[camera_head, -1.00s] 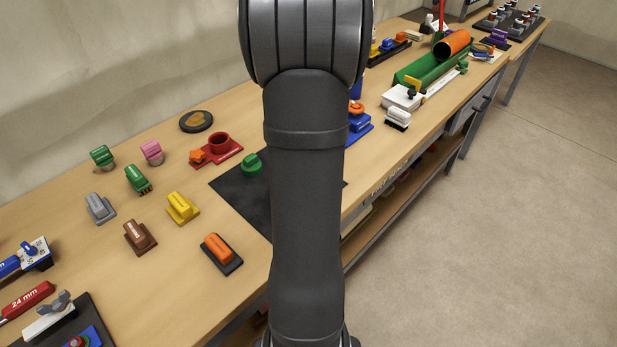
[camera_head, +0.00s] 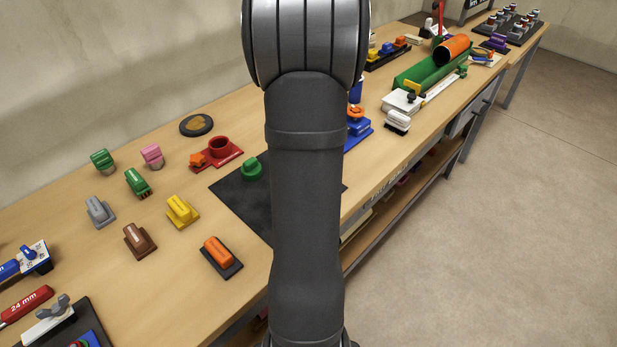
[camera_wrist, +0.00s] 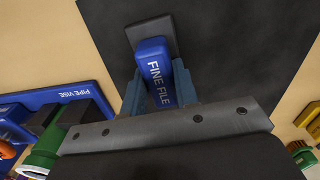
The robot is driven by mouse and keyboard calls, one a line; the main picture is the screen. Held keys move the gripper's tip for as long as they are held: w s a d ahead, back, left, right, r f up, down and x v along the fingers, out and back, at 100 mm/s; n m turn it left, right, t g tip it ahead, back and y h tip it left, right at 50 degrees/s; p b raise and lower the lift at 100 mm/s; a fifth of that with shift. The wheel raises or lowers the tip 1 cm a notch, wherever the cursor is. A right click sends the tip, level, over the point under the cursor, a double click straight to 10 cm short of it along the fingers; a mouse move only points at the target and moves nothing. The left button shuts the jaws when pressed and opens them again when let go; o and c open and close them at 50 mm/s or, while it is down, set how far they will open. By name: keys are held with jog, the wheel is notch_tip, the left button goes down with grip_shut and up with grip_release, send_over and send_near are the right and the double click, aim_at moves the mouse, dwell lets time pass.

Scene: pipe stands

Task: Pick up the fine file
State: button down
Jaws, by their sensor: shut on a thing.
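The fine file (camera_wrist: 153,66) shows in the wrist view as a blue handle lettered "FINE FILE" on a dark grey base, above a black mat (camera_wrist: 215,35). My gripper (camera_wrist: 160,90) has its two blue-grey fingers on either side of the blue handle and is shut on it. I cannot tell whether the base still touches the mat. In the head view my arm hides the file and the gripper.
In the wrist view a blue pipe vise (camera_wrist: 60,97) lies at the left. In the head view several coloured tools, such as an orange one (camera_head: 220,257) and a yellow one (camera_head: 181,211), stand left of the black mat (camera_head: 238,195).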

jog(key=r, duration=0.4)
jog(key=shift+s+d+r, duration=0.1)
jog(key=shift+d+r, duration=0.15)
jog(key=shift+d, duration=0.05)
jog(key=s+d+r, duration=0.6)
jog(key=d, duration=0.3)
jog(key=shift+d+r, duration=0.15)
jog(key=shift+r, duration=0.05)
jog(key=c, duration=1.7)
grip_release()
jog(key=shift+c, duration=0.2)
grip_shut()
jog(key=w+a+r, duration=0.1)
jog(key=w+r, duration=0.2)
jog(key=w, duration=0.8)
jog(key=w+a+r, duration=0.2)
jog(key=w+r, duration=0.2)
jog(key=w, duration=0.7)
jog(key=shift+w+a, duration=0.15)
jog(key=shift+w, duration=0.1)
